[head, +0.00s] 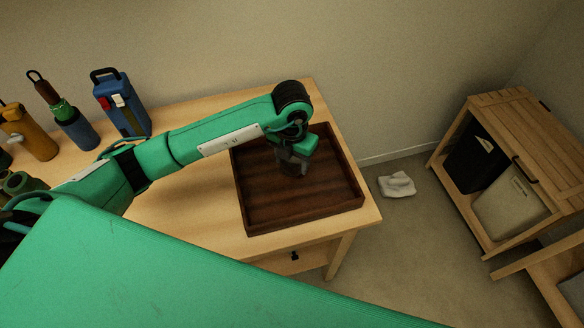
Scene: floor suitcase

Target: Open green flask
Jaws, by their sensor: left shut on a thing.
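A dark green rounded thing (20,183) stands at the left edge of the table, partly hidden by my left arm. It may be the green flask, but I cannot tell whether its top is open. My left gripper (291,167) points down over the dark wooden tray (262,214) on the table. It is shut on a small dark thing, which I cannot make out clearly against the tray. I cannot tell whether that thing touches the tray floor. My right gripper is not in view.
A yellow bottle (38,145), a blue holder with a green-and-brown bottle (60,108), and a blue flask (124,107) with a black handle stand at the table's back left. A white cloth (397,185) lies on the floor. A wooden shelf (520,130) stands at right.

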